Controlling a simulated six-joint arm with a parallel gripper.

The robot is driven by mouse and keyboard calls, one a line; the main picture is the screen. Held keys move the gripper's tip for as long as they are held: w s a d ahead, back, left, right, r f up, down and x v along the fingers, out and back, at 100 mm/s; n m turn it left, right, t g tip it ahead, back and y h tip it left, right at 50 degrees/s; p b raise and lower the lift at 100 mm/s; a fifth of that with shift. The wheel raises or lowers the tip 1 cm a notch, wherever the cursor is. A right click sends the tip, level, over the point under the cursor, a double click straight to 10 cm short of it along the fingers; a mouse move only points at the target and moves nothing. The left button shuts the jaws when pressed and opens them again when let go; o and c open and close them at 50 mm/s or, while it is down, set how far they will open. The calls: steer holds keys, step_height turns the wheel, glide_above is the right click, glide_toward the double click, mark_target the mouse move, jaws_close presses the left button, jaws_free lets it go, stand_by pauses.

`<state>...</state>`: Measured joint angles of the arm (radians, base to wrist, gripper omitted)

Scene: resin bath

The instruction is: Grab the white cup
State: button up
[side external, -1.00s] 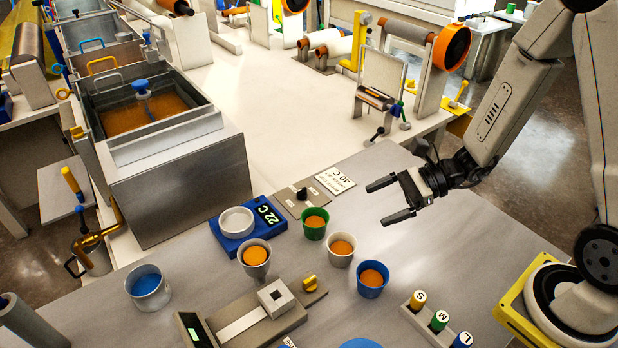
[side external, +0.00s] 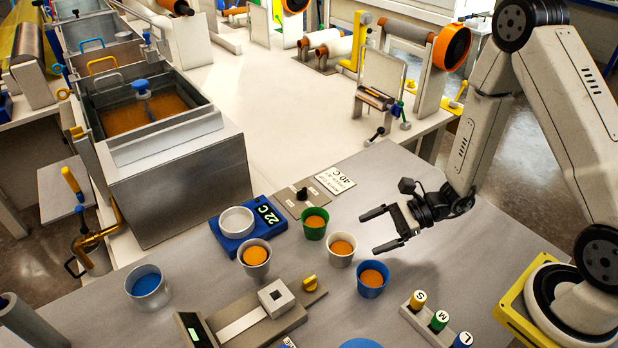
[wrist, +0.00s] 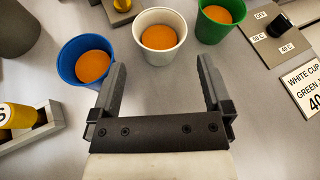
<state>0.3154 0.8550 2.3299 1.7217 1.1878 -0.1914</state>
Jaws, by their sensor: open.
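The white cup (side external: 340,262) stands upright on the grey bench, with orange liquid inside, between a green cup (side external: 314,232) and a blue cup (side external: 371,290). My gripper (side external: 369,232) is open and empty, just right of the white cup in the side view, its fingers pointing toward the cups. In the wrist view the white cup (wrist: 160,59) is ahead of the gap between my fingers (wrist: 160,67). There the blue cup (wrist: 74,78) is close by the left finger and the green cup (wrist: 212,35) is beyond the right one.
A control panel with a knob (side external: 301,193) and a sign (side external: 335,179) lie behind the cups. A vial rack (side external: 427,327) stands at the front right.

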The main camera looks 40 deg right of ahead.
mark_target(343, 245)
steer(key=shift+x, duration=1.05)
steer(key=shift+a, duration=0.15)
steer(key=shift+x, duration=2.5)
steer(key=c, duration=1)
